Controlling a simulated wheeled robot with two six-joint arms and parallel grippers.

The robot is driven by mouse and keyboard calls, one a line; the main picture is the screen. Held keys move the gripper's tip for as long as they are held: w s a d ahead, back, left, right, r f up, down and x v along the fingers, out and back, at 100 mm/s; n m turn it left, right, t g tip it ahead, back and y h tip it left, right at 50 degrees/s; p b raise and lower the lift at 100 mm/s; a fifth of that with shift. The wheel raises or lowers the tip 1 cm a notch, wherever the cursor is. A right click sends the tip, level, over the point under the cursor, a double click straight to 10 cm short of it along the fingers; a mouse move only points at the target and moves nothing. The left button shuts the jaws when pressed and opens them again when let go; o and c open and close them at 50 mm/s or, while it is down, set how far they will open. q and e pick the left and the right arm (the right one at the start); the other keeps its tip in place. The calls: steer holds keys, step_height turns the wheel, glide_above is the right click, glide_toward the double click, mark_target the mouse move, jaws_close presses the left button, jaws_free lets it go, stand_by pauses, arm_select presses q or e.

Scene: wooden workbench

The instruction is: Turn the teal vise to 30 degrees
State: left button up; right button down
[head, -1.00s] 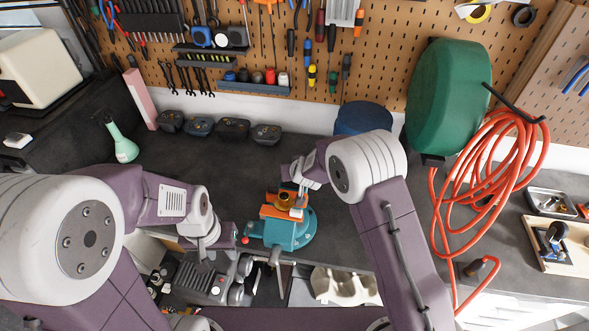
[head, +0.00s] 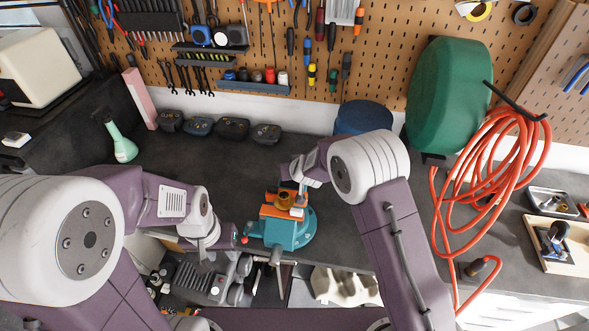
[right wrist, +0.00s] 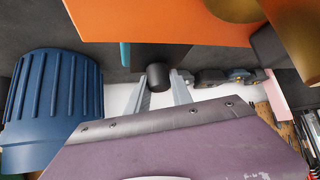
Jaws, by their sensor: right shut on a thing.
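The teal vise (head: 287,233) stands at the front edge of the bench, with orange jaws (head: 270,212) on top and a brass-coloured round part (head: 285,198) at the jaws. My right gripper (head: 299,202) is at the vise's far right side. In the right wrist view its fingers (right wrist: 164,90) are shut on a dark round knob (right wrist: 158,75) just below the orange jaw. My left gripper (head: 205,256) hangs to the left of the vise, apart from it; its fingertips are too small and dark to tell open from shut.
A blue ribbed round container (head: 362,118) stands behind the vise; it also shows in the right wrist view (right wrist: 52,110). A green hose reel (head: 447,95) with orange hose (head: 490,180) is at the right. The bench between the vise and the small dark bins (head: 232,128) is clear.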

steer(key=shift+w+a+b, duration=0.15)
steer(key=shift+a+b, duration=0.1)
steer(key=shift+b, duration=0.3)
steer(key=a+n+y+b, duration=0.1)
steer(key=b, duration=0.4)
steer(key=a+n+y+b, duration=0.1)
steer(key=b, duration=0.5)
steer(key=a+n+g+y+b, duration=0.1)
steer(key=n+b, duration=0.1)
steer(key=b, duration=0.3)
steer(key=shift+a+f+b, duration=0.25)
steer(key=shift+a+b, duration=0.05)
steer(key=shift+b, duration=0.1)
steer(key=shift+s+a+r+n+g+y+b, duration=0.15)
steer(key=shift+a+n+g+y+b, duration=0.1)
steer(key=shift+a+n+b, duration=0.25)
steer(key=shift+s+a+r+n+g+y+b, duration=0.2)
steer(key=shift+n+g+b, duration=0.1)
steer(key=shift+b, duration=0.25)
steer(key=shift+a, duration=0.1)
steer(key=c, duration=1.1)
jaws_free()
steer(key=shift+c, duration=0.2)
steer(key=shift+s, duration=0.15)
